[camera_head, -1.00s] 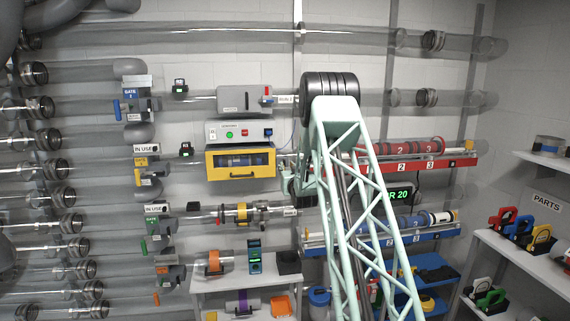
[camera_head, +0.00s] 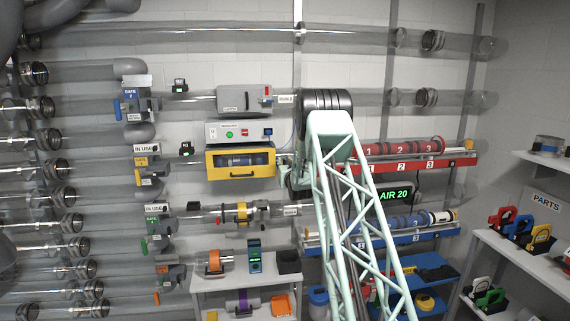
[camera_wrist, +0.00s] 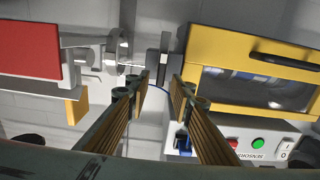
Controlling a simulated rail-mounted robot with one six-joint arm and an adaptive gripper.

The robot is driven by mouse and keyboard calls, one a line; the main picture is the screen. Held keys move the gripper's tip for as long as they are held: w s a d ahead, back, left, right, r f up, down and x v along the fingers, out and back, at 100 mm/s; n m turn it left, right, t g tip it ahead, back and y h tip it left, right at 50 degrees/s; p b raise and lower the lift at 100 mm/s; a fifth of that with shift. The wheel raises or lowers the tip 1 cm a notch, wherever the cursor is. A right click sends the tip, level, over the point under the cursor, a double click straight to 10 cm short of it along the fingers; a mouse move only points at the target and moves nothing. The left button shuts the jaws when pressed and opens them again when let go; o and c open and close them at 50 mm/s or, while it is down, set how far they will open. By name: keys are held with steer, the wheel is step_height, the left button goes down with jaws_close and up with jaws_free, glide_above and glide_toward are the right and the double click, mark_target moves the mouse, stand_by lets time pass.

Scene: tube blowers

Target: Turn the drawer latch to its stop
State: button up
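The yellow drawer (camera_head: 240,175) is closed below a white control box, left of my arm in the head view. In the wrist view the picture is upside down, and the yellow drawer (camera_wrist: 205,45) with its dark window and black handle is at upper right. A slim grey upright bar (camera_wrist: 163,58), which looks like the drawer latch, stands beside the drawer. My gripper (camera_wrist: 161,82) is open and empty. Its two brown-padded fingers point toward the bar, one on either side of its line. I cannot tell whether they touch it. My gripper is mostly hidden in the head view.
The control box (camera_head: 222,132) has green and red buttons and a blue switch; the box (camera_wrist: 255,140) is near my right finger in the wrist view. A red rack (camera_wrist: 28,48) with a clear tube end is at left. A blue rack (camera_head: 400,238) is lower right in the head view.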

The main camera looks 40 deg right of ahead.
steer(key=shift+c, duration=0.9)
jaws_close()
steer(key=shift+f+m+b, duration=0.1)
steer(key=shift+m+b, duration=0.2)
steer(key=shift+b, duration=0.25)
steer(key=shift+s+d+f+m+b, duration=0.15)
steer(key=shift+d+f+m+b, duration=0.15)
steer(key=shift+m+b, duration=2.1)
steer(key=shift+s+d+f+m+b, duration=0.3)
steer(key=shift+m+b, duration=1.25)
steer(key=shift+m, duration=1.8)
steer(key=shift+s+d+f+m+b, duration=0.1)
steer(key=shift+d+f+m+b, duration=0.25)
steer(key=shift+m+b, duration=2.05)
steer(key=shift+m+p, duration=0.45)
steer(key=shift+m, duration=0.1)
